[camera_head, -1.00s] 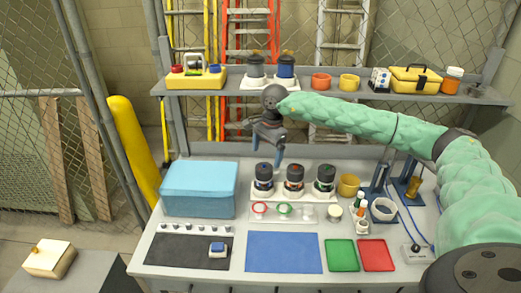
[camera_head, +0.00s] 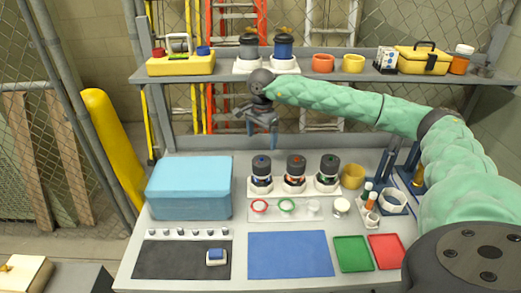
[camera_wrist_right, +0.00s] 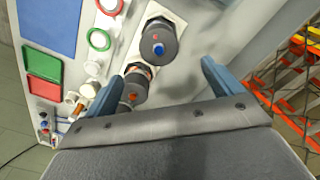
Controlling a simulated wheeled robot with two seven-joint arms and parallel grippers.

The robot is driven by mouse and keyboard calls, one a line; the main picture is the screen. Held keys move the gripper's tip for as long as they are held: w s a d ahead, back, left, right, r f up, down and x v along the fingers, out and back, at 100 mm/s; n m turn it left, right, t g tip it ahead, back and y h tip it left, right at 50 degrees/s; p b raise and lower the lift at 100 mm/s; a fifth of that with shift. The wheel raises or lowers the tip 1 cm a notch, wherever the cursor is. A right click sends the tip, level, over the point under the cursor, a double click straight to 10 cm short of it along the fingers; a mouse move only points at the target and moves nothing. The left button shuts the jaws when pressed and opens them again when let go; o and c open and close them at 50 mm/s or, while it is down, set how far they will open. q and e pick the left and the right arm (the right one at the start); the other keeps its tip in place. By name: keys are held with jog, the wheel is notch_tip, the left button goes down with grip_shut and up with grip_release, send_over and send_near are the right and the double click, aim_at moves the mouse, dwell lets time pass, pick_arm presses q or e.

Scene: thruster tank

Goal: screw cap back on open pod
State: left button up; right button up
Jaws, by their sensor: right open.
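Three dark pods stand in white holders on the bench: a blue-marked pod (camera_head: 261,171), a red-marked pod (camera_head: 295,171) and a green-marked pod (camera_head: 327,172). All three have dark tops; I cannot tell which is open. A red ring (camera_head: 259,206), a green ring (camera_head: 287,205) and a clear piece (camera_head: 313,207) lie on a pale tray in front; no loose pod cap is clearly seen. My right gripper (camera_head: 262,133) is open and empty, above and behind the blue-marked pod. In the wrist view, the blue-marked pod (camera_wrist_right: 157,46) shows beyond its fingertips (camera_wrist_right: 162,68). My left gripper is out of view.
A blue box (camera_head: 190,188) stands at the bench's left. A shelf (camera_head: 220,83) with pods, cups and a yellow toolbox (camera_head: 421,62) runs behind. A yellow cup (camera_head: 352,177) and small bottles stand right of the pods. The blue mat (camera_head: 290,256) is clear.

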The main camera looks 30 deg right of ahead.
aim_at(262, 159)
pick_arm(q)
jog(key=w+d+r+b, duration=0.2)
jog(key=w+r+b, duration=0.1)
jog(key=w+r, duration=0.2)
pick_arm(e)
notch_tip(262, 159, down, 4)
jog(key=shift+r, duration=0.15)
pick_arm(q)
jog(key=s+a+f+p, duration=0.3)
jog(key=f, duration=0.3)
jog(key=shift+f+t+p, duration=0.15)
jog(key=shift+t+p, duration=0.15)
jog(key=shift+p, duration=0.1)
pick_arm(e)
jog(key=shift+s+f, duration=0.1)
jog(key=shift+f, duration=3.75)
jog(key=shift+c, duration=0.2)
jog(key=c, duration=1)
jog(key=shift+o, duration=1)
jog(key=shift+c, duration=1)
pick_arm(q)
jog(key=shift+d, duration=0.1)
